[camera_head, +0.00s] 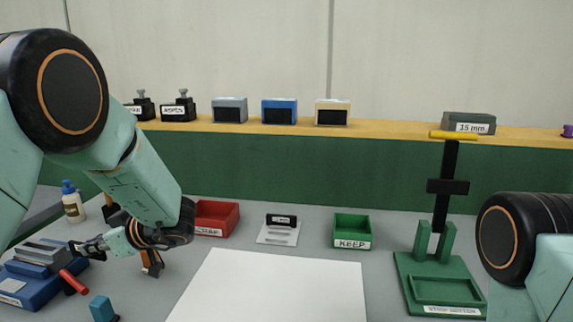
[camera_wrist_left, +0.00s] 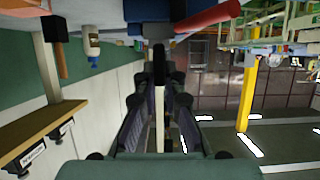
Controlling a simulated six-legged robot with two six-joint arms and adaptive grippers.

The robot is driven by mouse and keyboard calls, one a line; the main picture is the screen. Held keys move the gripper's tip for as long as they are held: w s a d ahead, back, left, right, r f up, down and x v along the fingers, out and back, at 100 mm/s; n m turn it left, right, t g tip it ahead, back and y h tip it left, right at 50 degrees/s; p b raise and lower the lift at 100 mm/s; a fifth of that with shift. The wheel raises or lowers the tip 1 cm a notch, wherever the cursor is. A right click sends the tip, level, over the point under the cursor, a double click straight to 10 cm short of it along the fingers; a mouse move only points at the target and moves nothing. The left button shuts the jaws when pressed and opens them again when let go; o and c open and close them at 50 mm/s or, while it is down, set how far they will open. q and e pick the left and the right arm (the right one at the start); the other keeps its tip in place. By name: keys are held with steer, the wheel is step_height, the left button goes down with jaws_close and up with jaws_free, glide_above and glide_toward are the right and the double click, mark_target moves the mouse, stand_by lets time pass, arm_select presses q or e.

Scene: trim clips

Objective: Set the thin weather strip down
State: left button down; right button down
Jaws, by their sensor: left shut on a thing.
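My left gripper (camera_head: 92,246) reaches left toward the blue clamp-like fixture (camera_head: 38,276) at the left of the grey table. In the left wrist view its fingers (camera_wrist_left: 158,78) are close together on a narrow dark piece (camera_wrist_left: 158,58), seen nearly end-on, which looks like the thin weather strip. The strip's length and ends cannot be made out, and I cannot tell whether it touches the fixture. In the head view the strip is too small to tell from the fingers. My right gripper is out of view.
A red handle (camera_head: 73,282) and a teal block (camera_head: 102,308) are close below the gripper. A glue bottle (camera_head: 72,203) stands behind. A red bin (camera_head: 215,217), green KEEP bin (camera_head: 351,230) and green stand (camera_head: 440,280) are farther right. The white sheet (camera_head: 270,287) is bare.

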arm_select(q)
steer(key=shift+f, duration=0.5)
steer(key=shift+w+f, duration=0.1)
steer(key=shift+w, duration=0.05)
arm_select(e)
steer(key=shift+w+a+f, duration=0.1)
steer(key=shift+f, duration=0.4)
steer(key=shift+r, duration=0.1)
